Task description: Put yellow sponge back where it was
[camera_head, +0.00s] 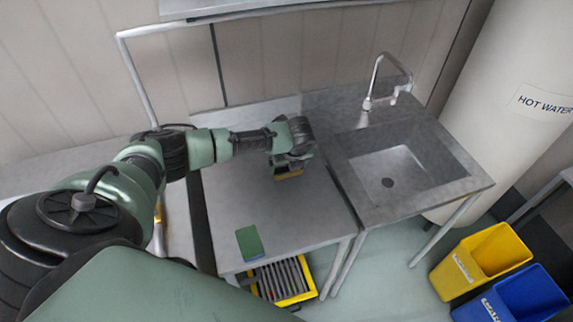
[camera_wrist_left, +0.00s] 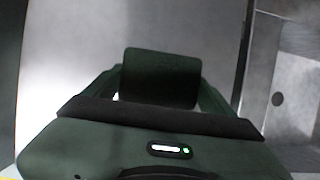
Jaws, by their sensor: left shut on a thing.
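My left gripper (camera_head: 291,163) is over the back right part of the metal table and is shut on the yellow sponge (camera_head: 289,175). Only a thin yellow edge of the sponge shows below the gripper in the head view. In the left wrist view, the sponge (camera_wrist_left: 160,77) is a dark block between the two fingers of my left gripper (camera_wrist_left: 158,88). Whether the sponge touches the tabletop, I cannot tell. My right gripper is not in view.
A green sponge (camera_head: 249,243) lies near the front edge of the metal table (camera_head: 300,215). A sink (camera_head: 388,170) with a tap stands to the right. A yellow crate (camera_head: 283,281) is below the front edge. Yellow (camera_head: 490,255) and blue (camera_head: 520,297) bins stand on the floor.

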